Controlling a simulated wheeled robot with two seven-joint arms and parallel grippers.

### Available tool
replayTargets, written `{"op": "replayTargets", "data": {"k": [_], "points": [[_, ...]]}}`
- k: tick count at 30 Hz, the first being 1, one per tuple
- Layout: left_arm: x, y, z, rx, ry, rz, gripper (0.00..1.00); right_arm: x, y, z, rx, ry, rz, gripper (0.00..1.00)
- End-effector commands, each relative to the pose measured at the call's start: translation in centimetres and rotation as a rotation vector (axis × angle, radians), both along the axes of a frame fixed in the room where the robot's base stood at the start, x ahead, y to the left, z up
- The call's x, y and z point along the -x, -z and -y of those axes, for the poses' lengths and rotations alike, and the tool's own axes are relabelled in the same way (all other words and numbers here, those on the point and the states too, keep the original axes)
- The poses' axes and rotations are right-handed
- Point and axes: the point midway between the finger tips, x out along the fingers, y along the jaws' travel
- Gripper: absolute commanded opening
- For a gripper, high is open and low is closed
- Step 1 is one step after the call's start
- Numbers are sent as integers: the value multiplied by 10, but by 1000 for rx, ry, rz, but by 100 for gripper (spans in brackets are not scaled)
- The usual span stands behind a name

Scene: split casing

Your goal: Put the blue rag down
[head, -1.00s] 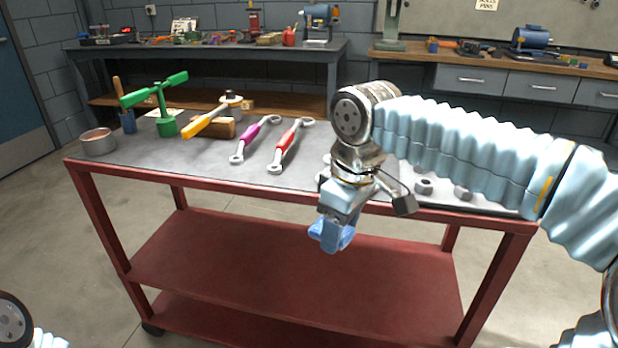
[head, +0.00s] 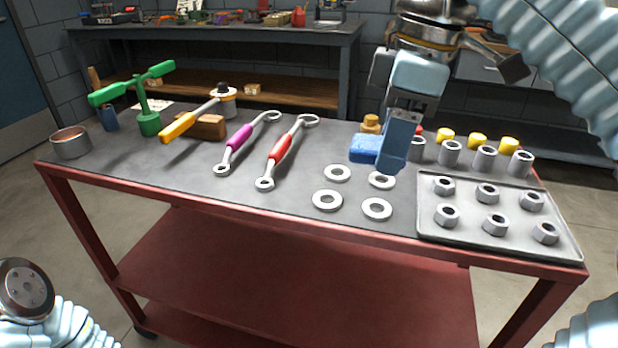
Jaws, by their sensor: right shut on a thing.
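The blue rag (head: 365,148) shows as a small bright blue block at the left of my right gripper's fingers, at the back right of the table top. My right gripper (head: 394,158) points down and is shut on it; the near finger hides part of the rag. I cannot tell whether the rag touches the table top. My left gripper is out of view; only part of my left arm shows at the lower left.
The red-framed table (head: 185,185) holds several flat washers (head: 327,200) in front of the gripper. A tray of nuts (head: 468,232) and grey cylinders (head: 484,158) are at the right. A red wrench (head: 281,150) and a purple wrench (head: 240,138) lie left, with bare top between.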

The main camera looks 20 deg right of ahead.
Motion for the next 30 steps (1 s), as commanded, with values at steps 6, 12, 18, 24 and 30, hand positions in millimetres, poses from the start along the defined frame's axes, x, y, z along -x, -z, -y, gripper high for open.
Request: {"op": "replayTargets", "data": {"k": [6, 12, 18, 24, 30], "points": [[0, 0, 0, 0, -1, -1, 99, -23, 13, -14, 1, -2, -4, 12], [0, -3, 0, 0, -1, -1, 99, -72, 37, -43, 0, -2, -5, 12], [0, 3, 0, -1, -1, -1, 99, -100, 72, -58, 1, 1, -2, 12], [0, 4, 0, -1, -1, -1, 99, -110, 85, -64, 1, 2, -1, 12], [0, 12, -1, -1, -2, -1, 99, -121, 119, -70, 1, 3, -1, 12]]}}
